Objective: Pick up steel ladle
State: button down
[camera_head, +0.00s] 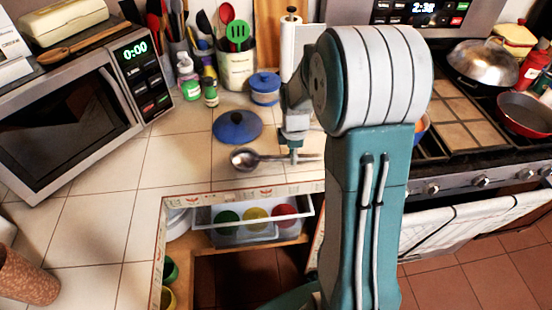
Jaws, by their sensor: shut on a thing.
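The steel ladle (244,159) is over the white tiled counter near its front edge, its round bowl at the left and its handle running right. My gripper (294,157) points down and is shut on the ladle's handle. The far end of the handle passes behind my arm. I cannot tell whether the ladle touches the tiles or is slightly above them.
A microwave (75,110) stands at the left. The stove (455,130) is at the right.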

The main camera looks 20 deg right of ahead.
jog(key=shift+r, duration=0.5)
notch_tip(320, 180, up, 2)
jog(key=shift+r, duration=0.2)
jog(key=s+a+r, duration=0.4)
jog(key=s+r, duration=0.5)
jog(key=s, duration=0.4)
jog(key=shift+s+r, duration=0.3)
jog(key=shift+r, duration=0.05)
